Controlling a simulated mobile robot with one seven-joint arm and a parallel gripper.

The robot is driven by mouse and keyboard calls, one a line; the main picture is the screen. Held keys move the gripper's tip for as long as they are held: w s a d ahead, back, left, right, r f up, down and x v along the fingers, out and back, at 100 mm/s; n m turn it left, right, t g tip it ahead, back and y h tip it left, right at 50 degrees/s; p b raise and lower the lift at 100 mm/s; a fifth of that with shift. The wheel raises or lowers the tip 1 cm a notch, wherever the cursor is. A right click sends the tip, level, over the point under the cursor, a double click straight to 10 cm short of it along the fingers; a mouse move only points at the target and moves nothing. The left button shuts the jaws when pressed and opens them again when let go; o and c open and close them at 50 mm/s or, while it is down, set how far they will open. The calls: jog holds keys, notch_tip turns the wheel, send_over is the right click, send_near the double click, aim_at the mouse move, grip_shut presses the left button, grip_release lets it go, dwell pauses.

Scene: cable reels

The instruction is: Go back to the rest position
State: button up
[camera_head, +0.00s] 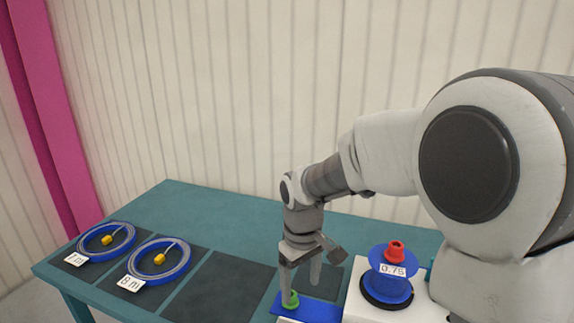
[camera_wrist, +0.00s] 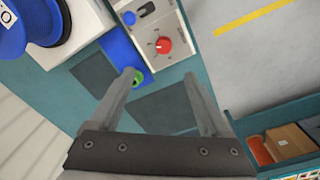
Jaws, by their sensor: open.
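My gripper (camera_head: 302,284) points down over the right part of the teal table (camera_head: 225,212). A green round piece (camera_head: 290,299) on a blue plate (camera_head: 318,311) is right by the left fingertip in the head view. In the wrist view the green piece (camera_wrist: 138,77) shows beside the left finger, partly hidden by it. I cannot tell whether the finger touches it.
A blue reel (camera_head: 389,284) with a red knob and a 0.75 label stands on a white unit right of my gripper. Two blue cable rings (camera_head: 106,240) (camera_head: 159,261) lie on dark mats at the left. A control box with a red dial (camera_wrist: 163,45) stands nearby. Boxes (camera_wrist: 290,140) sit lower right.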

jog(key=s+d+r+m+t, duration=0.2)
jog(key=s+d+r, duration=0.3)
jog(key=s, duration=0.4)
jog(key=s+d+r+m+t, duration=0.3)
jog(key=s+d+r+m, duration=0.2)
jog(key=s, duration=0.4)
jog(key=shift+d+r, duration=0.5)
jog(key=shift+r, duration=0.45)
